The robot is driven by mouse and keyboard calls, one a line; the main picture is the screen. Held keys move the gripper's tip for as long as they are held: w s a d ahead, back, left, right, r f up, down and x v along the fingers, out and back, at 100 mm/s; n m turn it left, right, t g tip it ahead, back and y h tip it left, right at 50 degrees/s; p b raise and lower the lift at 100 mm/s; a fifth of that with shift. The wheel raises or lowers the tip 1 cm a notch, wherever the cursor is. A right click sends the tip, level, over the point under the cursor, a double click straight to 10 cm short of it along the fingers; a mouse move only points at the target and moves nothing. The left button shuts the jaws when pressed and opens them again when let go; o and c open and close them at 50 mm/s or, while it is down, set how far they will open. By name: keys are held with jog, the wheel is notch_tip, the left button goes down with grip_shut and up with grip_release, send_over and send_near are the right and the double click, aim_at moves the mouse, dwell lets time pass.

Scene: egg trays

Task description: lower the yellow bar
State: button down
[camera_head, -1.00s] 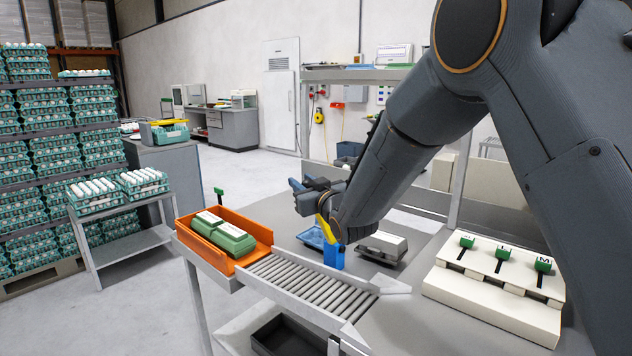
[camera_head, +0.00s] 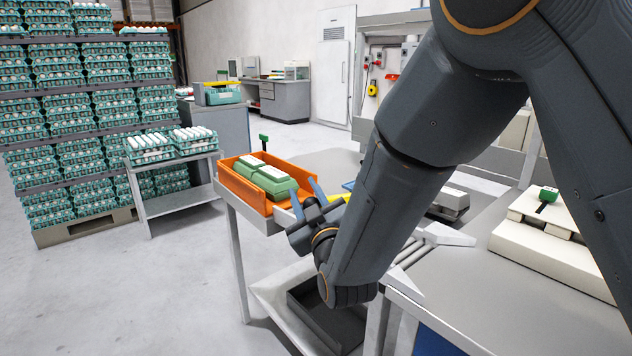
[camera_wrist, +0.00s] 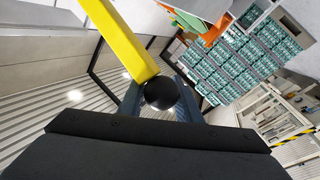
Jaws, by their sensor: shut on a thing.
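The yellow bar (camera_wrist: 118,40) runs from the top left of the wrist view down to the middle. A black round knob (camera_wrist: 161,95) sits at its near end, between the fingers of my gripper (camera_wrist: 160,98). The jaws are shut on this knob. In the camera_head view my gripper (camera_head: 304,190) is low in front of the orange tray. A small yellow piece (camera_head: 336,197) shows just right of it. My arm hides most of what lies behind, so I cannot tell whether this is the same bar.
The orange tray (camera_head: 227,184) holds green egg cartons (camera_head: 272,183). A white block with a green-topped lever (camera_head: 547,194) stands at right. A dark bin (camera_head: 335,325) is below the table. Racks of egg trays (camera_head: 88,110) stand at left, with open floor in front.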

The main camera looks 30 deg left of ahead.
jog(key=shift+s+d+f+b, duration=0.15)
jog(key=shift+f+b, duration=0.5)
jog(key=shift+f, duration=0.85)
jog(key=shift+s+f+b, duration=0.15)
jog(key=shift+f+b, duration=0.45)
jog(key=shift+f, duration=1)
jog(key=c, duration=1.4)
grip_release()
jog(key=shift+o, duration=0.2)
jog(key=shift+w+d, duration=0.1)
jog(key=r+v, duration=0.1)
jog(key=v, duration=0.6)
jog(key=shift+s, duration=0.55)
